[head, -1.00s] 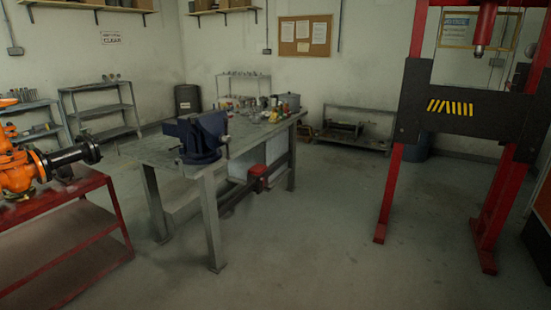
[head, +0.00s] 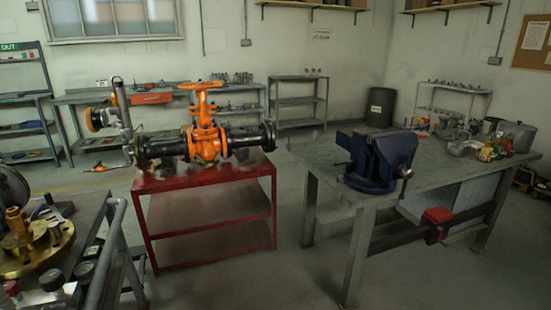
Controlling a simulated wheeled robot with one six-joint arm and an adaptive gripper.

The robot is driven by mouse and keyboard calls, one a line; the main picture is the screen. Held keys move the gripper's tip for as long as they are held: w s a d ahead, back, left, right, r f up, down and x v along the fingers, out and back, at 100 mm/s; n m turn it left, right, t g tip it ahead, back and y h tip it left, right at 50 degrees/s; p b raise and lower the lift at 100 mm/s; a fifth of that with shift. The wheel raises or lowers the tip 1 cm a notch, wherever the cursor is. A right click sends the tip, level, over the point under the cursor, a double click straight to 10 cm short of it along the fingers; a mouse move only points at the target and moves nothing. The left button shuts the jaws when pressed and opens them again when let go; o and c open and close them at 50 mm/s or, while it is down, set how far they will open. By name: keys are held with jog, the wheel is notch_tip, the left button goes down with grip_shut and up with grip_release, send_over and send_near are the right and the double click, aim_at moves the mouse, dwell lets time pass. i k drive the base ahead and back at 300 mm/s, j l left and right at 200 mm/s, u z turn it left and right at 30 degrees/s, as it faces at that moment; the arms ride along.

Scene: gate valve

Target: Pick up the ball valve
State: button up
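No part of my gripper shows in the head view. I cannot pick out a ball valve for sure. Several small metal and coloured items (head: 487,150) stand at the far end of the grey workbench (head: 325,170), too small to tell apart. A large orange gate valve (head: 207,140) with a handwheel on top sits in a black flanged pipe on the red cart (head: 205,190). A grey upright fitting with a smaller orange wheel (head: 95,119) stands at the pipe's left end.
A blue vise (head: 382,160) is mounted on the workbench's near left corner. A trolley with brass flanged parts (head: 40,250) stands at the near left. Shelves (head: 298,100) and a dark bin (head: 380,106) line the back wall. Open floor (head: 265,285) lies between cart and bench.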

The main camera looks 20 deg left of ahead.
aim_at(16, 219)
jog(key=i+j+u, duration=0.15)
jog(key=i+u, duration=0.15)
jog(key=u, duration=0.2)
jog(key=i+u, duration=0.35)
jog(key=u, duration=0.15)
jog(key=i+u, duration=0.3)
jog(key=u, duration=0.2)
jog(key=i+l+u, duration=0.3)
jog(key=u, duration=0.2)
jog(key=i+l+u, duration=0.25)
jog(key=u, duration=0.25)
jog(key=i+l+u, duration=0.15)
jog(key=i+u, duration=0.15)
jog(key=u, duration=0.15)
jog(key=i+l+u, duration=0.25)
jog(key=u, duration=0.2)
jog(key=i+l+u, duration=0.2)
jog(key=l+u, duration=0.3)
jog(key=i+l+u, duration=0.15)
jog(key=l+u, duration=0.3)
jog(key=j, duration=0.1)
